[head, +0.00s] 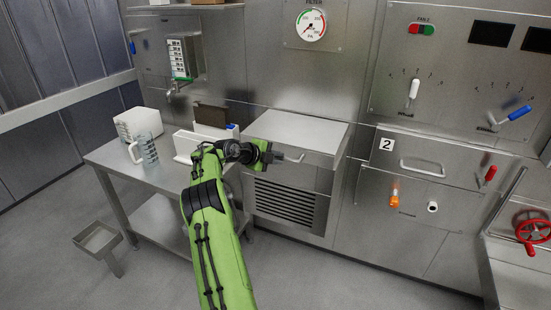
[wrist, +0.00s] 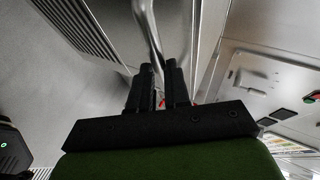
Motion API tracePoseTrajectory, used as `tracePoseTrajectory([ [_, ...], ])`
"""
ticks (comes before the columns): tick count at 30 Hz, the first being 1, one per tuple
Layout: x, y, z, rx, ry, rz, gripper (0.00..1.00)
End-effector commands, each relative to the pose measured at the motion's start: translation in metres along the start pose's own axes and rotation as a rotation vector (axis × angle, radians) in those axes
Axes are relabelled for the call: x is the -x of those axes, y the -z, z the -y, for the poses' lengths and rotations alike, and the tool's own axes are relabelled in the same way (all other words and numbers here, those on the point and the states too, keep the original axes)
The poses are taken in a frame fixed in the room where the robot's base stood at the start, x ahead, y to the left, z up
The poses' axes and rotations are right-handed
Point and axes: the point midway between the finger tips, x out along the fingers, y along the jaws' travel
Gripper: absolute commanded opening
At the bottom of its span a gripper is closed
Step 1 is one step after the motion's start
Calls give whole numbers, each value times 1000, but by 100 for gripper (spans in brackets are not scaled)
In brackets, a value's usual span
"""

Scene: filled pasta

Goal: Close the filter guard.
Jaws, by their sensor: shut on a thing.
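The filter guard (head: 318,160) appears to be the steel front with a bar handle (head: 294,158), on the cabinet below the filter gauge. Whether it stands fully shut I cannot tell. My gripper (head: 272,155) is at the left end of this handle in the head view. In the wrist view, the two black fingers (wrist: 158,82) are shut on the steel handle bar (wrist: 147,25), which runs up and away from them. The fingertips and my arm hide part of the guard's left side.
A steel table (head: 108,157) at the left holds a clear jug (head: 150,150), a white box (head: 137,123) and a white holder (head: 184,143). Louvres (head: 286,205) lie below the guard. A panel with levers and a handled drawer (head: 440,165) stands right. The floor in front is clear.

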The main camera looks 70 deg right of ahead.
Motion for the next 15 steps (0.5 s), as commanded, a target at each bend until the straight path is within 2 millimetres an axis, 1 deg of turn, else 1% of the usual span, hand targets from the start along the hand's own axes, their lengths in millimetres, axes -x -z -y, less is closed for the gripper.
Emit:
tracePoseTrajectory([
  [1, -9, -4, -29, 38, -63, -8, 0],
  [2, -9, -4, -29, 38, -63, -8, 0],
  [3, -9, -4, -29, 38, -63, -8, 20],
  [7, -9, -4, -29, 38, -64, -8, 40],
  [8, -9, -4, -29, 38, -64, -8, 42],
  [15, -8, -4, -29, 37, -63, -8, 42],
])
